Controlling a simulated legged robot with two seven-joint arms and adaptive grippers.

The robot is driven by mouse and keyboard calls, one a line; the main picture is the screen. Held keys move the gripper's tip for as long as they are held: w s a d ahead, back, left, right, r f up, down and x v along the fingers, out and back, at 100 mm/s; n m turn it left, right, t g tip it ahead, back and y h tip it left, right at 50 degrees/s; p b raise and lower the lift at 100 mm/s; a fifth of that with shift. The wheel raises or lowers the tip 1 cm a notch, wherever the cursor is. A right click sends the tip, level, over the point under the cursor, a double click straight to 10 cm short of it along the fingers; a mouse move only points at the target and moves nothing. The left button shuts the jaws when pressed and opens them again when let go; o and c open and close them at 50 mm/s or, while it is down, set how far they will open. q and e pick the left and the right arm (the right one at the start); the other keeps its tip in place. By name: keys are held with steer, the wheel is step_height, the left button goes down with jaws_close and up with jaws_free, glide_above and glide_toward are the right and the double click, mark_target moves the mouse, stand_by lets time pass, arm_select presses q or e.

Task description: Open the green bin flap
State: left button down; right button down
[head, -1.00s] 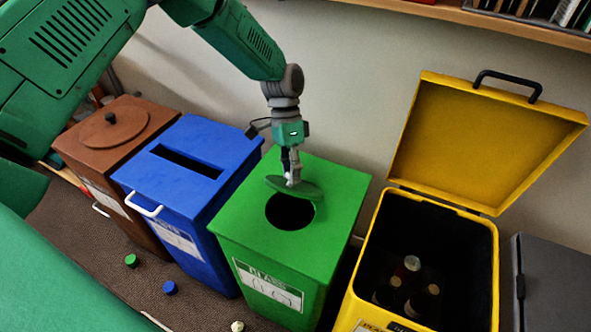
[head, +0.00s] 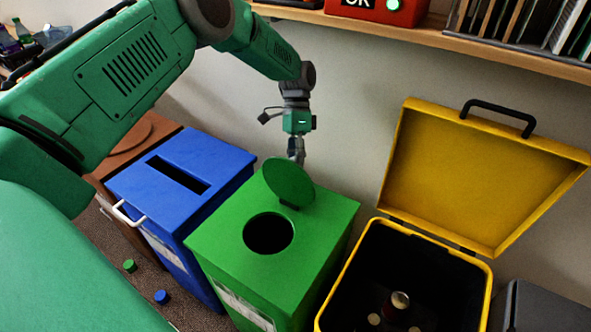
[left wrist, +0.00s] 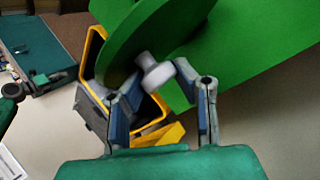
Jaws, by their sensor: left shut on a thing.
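The green bin (head: 315,228) stands between the blue and yellow bins. Its round green flap (head: 289,182) is raised steeply at the back of the dark round hole (head: 268,233), which is uncovered. My left gripper (head: 296,155) is behind the flap, its fingertips partly hidden by it. In the left wrist view, my left gripper (left wrist: 160,75) is shut on the pale knob (left wrist: 156,74) of the flap, which also shows there (left wrist: 150,35). My right gripper is not in view.
The blue bin (head: 215,160) with a slot is at the left, with a brown bin (head: 115,175) behind my arm. The yellow bin (head: 372,225) is open at the right and holds several bottles. A shelf (head: 430,38) runs along the wall above. Small caps lie on the floor.

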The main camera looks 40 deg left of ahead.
arm_select(q)
steer(key=shift+w+a+b, duration=0.25)
steer(key=shift+w+b, duration=0.25)
steer(key=shift+w, duration=0.3)
steer(key=shift+r, duration=0.1)
steer(key=c, duration=1.4)
jaws_free()
steer(key=shift+o, duration=1.1)
steer(key=shift+a, duration=0.1)
steer(key=shift+s, duration=0.1)
steer(key=shift+f, duration=0.25)
